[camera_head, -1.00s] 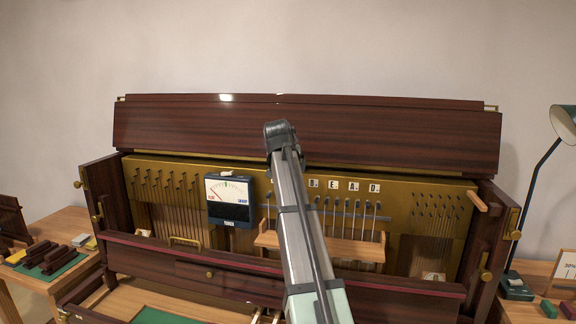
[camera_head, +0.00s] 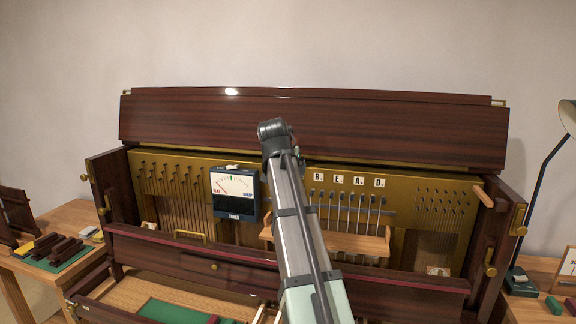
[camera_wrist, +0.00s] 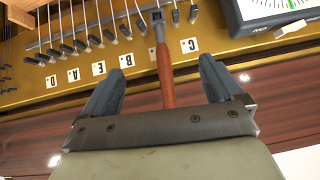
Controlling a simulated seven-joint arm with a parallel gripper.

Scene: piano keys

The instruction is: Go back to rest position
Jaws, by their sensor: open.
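In the wrist view my gripper (camera_wrist: 163,78) is open, with one grey finger on each side of a tuning lever (camera_wrist: 166,72) with a red-brown handle. Gaps show between the handle and both fingers. The lever's metal head (camera_wrist: 157,24) is at a tuning pin near the letter tiles (camera_wrist: 98,68). In the head view my arm stands in front of the open piano (camera_head: 310,130); its forearm hides the gripper and most of the lever.
A tuning meter (camera_head: 234,194) stands left of my arm, and shows at the wrist view's top right. A wooden shelf (camera_head: 370,244) lies below the lettered pins. Side tables flank the piano, with a green lamp (camera_head: 567,117) at right. The space above the piano is clear.

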